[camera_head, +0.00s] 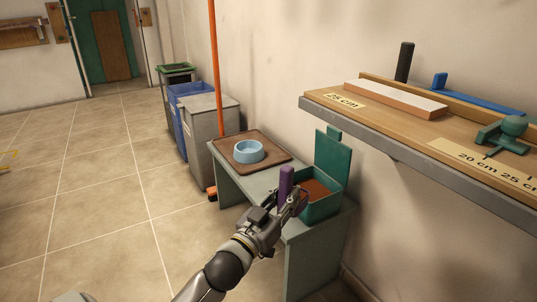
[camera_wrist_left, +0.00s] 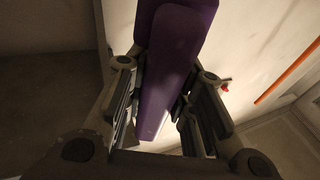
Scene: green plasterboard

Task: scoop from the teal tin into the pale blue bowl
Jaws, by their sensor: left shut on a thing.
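The teal tin (camera_head: 321,208) stands on the near end of a low grey-green table, its tall lid (camera_head: 333,160) raised at the back. Brown contents show inside it. The pale blue bowl (camera_head: 248,151) sits on a brown tray (camera_head: 222,145) at the table's far end and looks empty. My left gripper (camera_head: 292,200) is shut on a purple handle (camera_head: 286,184), held upright beside the tin's left side. The purple handle also fills the middle of the left wrist view (camera_wrist_left: 172,60), between the fingers. The lower end of the held tool is hidden. My right gripper is not in view.
A wooden shelf (camera_head: 400,125) with a grey front edge juts from the wall at right, above the table, holding a pale block and green and blue tools. Bins (camera_head: 209,125) and an orange pole (camera_head: 216,60) stand beyond the table.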

